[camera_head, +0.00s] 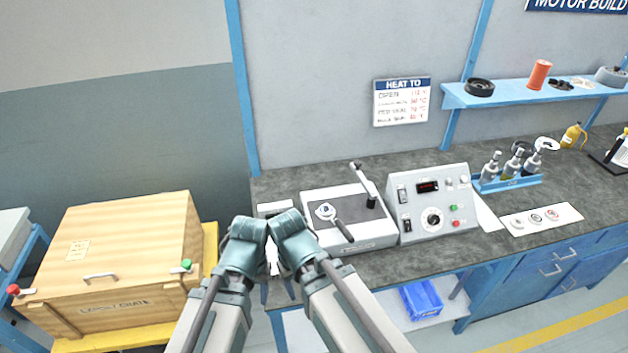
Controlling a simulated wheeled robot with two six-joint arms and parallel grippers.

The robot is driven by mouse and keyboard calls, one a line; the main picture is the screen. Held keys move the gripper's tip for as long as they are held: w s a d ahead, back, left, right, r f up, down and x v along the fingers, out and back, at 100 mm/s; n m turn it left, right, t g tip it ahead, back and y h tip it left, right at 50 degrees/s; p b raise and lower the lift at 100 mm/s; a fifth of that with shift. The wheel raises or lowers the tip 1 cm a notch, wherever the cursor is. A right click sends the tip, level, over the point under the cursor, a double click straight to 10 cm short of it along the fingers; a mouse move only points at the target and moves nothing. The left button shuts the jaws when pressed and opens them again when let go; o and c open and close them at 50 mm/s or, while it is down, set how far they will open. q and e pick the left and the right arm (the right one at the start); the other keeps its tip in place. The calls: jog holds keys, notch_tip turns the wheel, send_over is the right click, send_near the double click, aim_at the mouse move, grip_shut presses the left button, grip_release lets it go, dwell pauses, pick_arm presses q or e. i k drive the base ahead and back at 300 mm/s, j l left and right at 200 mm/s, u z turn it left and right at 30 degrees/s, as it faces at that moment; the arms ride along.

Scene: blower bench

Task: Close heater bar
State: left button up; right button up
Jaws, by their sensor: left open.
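The heater (350,240) is a white box on the grey bench top. Its heater bar (363,180) is a pale bar that stands raised and tilted at the back right, above a dark post (372,202). A round metal part with a dark handle (343,230) sits on the heater's top. My left gripper (273,264) is low, left of the heater and apart from the bar. It is open, though my teal wrist parts hide much of it. My right arm comes up beside it, and its gripper does not show clearly.
A control box (436,203) with a dial and buttons stands right of the heater. A blue rack of bottles (508,183) and a white card (541,219) are farther right. A wooden crate (120,255) stands at the left. A blue shelf (520,91) hangs above the bench.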

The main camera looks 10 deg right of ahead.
aim_at(363, 176)
jog(key=i+l, duration=0.15)
jog(key=l, duration=0.2)
jog(key=i+l, duration=0.1)
jog(key=l, duration=0.2)
jog(key=i+l, duration=0.15)
jog(key=l, duration=0.2)
jog(key=i+l, duration=0.15)
jog(key=l, duration=0.15)
jog(key=u, duration=0.05)
